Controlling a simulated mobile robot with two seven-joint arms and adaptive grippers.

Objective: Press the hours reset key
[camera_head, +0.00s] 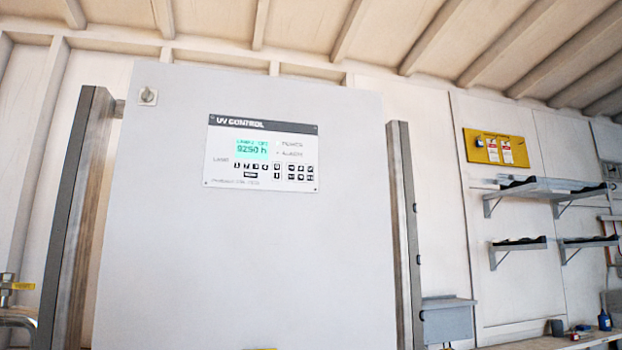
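The UV CONTROL panel (262,153) sits on the upper front of a large pale grey cabinet (245,260). Its lit green display (252,149) shows a small top line and a larger line that looks like 9250 h. Rows of small dark keys lie below and to the right of the display, among them a key block (300,173) at the right. The key labels are too small to read, so I cannot tell which is the hours reset key. Neither of my grippers is in view.
Upright posts (75,215) and (405,230) flank the cabinet. A cabinet lock (148,96) is at its top left. A yellow tag board (496,148) and wall shelves (545,188) are at the right. A bench with a blue bottle (604,320) stands lower right. The space before the panel looks clear.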

